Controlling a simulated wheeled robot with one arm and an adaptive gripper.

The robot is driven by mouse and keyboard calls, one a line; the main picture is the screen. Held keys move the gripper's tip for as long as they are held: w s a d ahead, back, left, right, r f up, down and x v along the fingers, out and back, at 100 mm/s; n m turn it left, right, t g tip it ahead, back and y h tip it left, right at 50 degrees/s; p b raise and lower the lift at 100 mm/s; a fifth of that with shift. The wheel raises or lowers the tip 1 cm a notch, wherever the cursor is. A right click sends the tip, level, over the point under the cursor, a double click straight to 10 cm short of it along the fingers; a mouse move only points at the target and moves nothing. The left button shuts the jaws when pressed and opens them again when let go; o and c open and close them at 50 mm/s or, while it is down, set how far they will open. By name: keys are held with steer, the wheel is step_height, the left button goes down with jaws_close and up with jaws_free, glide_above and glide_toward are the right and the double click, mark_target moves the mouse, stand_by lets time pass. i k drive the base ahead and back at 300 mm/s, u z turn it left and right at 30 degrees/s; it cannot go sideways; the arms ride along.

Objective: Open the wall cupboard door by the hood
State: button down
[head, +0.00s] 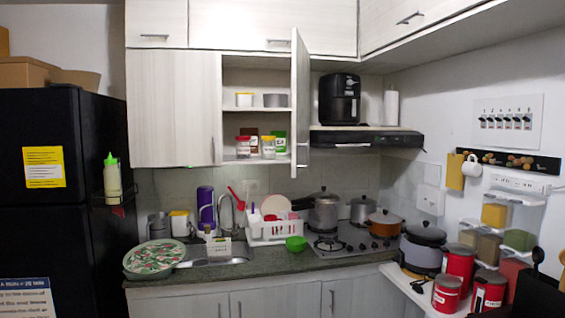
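The wall cupboard door (300,95) next to the hood stands open, swung outward and seen almost edge-on. Its hinge side appears to be on the right, beside the hood (365,139). A handle shows low on the door. The open cupboard (256,122) shows two shelf levels, with small containers (244,99) on the upper one and several jars (268,146) on the lower one. The neighbouring door (172,108) to the left is shut. My gripper does not show in this view, so its distance from the door cannot be seen.
A black appliance (339,98) stands above the hood. Below are a sink (215,252), a white dish rack (275,230) and a stove with pots (324,212). A black fridge (50,200) is at left. Red tins (458,265) crowd the right shelf.

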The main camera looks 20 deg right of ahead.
mark_target(300, 55)
steer(key=u, duration=0.6)
steer(key=i, duration=0.6)
steer(key=u, duration=0.8)
steer(key=i, duration=0.7)
steer(key=z, duration=0.5)
steer(key=i, duration=0.7)
steer(key=z, duration=0.55)
